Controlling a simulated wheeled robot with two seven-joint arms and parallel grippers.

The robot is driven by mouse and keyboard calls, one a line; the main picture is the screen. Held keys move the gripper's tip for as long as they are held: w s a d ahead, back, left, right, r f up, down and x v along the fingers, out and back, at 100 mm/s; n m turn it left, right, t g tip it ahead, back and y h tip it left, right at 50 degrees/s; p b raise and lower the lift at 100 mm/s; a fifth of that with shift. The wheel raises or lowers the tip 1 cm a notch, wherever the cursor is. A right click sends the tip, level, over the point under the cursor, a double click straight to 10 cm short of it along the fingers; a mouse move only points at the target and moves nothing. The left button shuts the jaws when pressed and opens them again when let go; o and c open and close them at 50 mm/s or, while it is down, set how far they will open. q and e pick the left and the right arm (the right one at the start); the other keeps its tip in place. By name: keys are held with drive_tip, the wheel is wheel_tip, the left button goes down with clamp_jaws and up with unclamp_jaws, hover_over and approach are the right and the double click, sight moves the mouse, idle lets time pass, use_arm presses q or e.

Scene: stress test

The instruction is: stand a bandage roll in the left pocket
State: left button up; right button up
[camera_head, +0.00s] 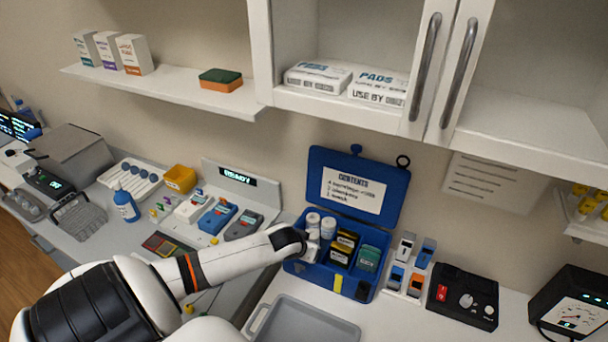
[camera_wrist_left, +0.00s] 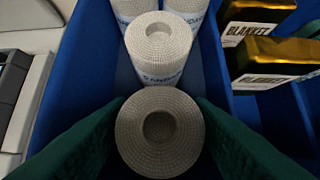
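The blue kit case (camera_head: 334,286) stands open on the counter, its lid with a contents card (camera_head: 352,190) raised. My left gripper (camera_wrist_left: 160,140) reaches into its left pocket, its green fingers touching both sides of a white bandage roll (camera_wrist_left: 160,103). This roll is upright, hole facing up; whether its base touches the pocket floor is hidden. Another upright roll (camera_wrist_left: 158,58) stands just behind it, with two more rolls behind at the pocket's far end. White rolls (camera_head: 313,220) also show in the head view, where my fingers are mostly hidden. My right gripper is not in view.
Yellow-and-black blanket packs (camera_head: 345,240) and a green pack (camera_head: 369,258) fill the case's other pockets. A holder with several small items (camera_head: 408,268) and a black device (camera_head: 463,297) stand right. A grey tray (camera_head: 300,320) lies in front. Cabinets (camera_head: 340,85) hang above.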

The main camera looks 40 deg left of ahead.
use_arm(q)
drive_tip(key=o, duration=0.3)
drive_tip(key=b+v, duration=0.1)
drive_tip(key=v, duration=1.1)
drive_tip(key=shift+s, duration=0.1)
idle(0.3)
